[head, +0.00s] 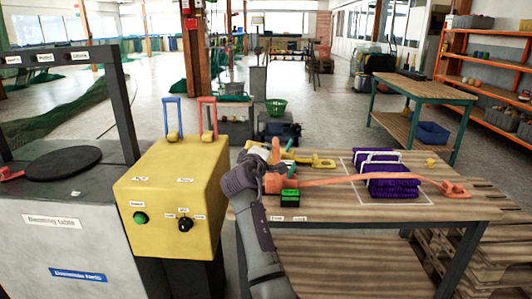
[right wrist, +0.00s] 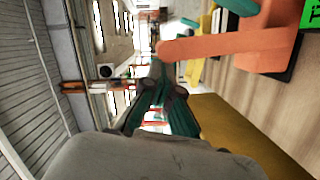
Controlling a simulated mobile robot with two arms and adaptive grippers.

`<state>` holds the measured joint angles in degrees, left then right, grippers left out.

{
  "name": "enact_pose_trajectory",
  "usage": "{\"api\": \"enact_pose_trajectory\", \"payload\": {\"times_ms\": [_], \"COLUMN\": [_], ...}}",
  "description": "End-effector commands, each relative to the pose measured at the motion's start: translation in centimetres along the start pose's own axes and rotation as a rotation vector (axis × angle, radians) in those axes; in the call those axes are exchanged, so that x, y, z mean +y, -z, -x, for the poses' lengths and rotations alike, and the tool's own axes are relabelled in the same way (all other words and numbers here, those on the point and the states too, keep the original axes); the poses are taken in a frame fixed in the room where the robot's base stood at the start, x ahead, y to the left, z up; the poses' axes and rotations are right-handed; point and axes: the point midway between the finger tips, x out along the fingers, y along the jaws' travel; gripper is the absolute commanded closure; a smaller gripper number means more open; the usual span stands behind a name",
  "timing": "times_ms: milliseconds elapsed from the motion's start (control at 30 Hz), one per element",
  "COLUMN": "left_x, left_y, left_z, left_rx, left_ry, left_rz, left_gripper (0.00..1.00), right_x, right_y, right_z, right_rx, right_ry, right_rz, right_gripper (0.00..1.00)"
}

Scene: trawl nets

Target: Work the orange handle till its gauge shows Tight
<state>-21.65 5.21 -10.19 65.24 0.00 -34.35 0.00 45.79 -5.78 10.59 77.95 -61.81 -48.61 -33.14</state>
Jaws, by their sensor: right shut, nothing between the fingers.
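The orange handle (head: 275,151) stands up from an orange ratchet base (head: 275,183) at the left end of the table. It also shows in the right wrist view (right wrist: 225,45). The gauge (head: 289,195) beside the base is lit green; its word is too small to read here and is cut off in the right wrist view (right wrist: 311,13). An orange strap (head: 335,181) runs from the base across a purple net bundle (head: 392,187). My right gripper (head: 252,160) is shut and empty, just left of the handle. Its closed dark green fingers (right wrist: 158,80) show apart from the handle. My left gripper is not in view.
A yellow box (head: 165,205) with a green button, a black knob and two levers stands left of my right arm. A grey machine (head: 70,245) is at far left. Yellow items (head: 322,161) lie behind the strap. The table's front (head: 350,208) is mostly bare.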

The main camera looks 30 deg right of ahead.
Motion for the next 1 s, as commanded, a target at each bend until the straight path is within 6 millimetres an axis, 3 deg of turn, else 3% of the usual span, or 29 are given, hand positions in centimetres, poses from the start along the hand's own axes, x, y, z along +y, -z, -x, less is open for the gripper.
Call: {"api": "enact_pose_trajectory", "payload": {"times_ms": [767, 1000], "left_x": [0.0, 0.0], "left_y": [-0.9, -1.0], "left_z": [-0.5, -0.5], "left_rx": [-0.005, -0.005], "left_ry": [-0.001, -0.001], "left_rz": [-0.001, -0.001], "left_gripper": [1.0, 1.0], "right_x": [-0.2, -0.2], "right_y": [-0.4, -0.2], "right_z": [-0.1, 2.9], "right_rx": [-0.013, -0.008], "right_ry": [0.021, 0.02], "right_rz": [-0.057, -0.058], "right_gripper": [1.0, 1.0]}}
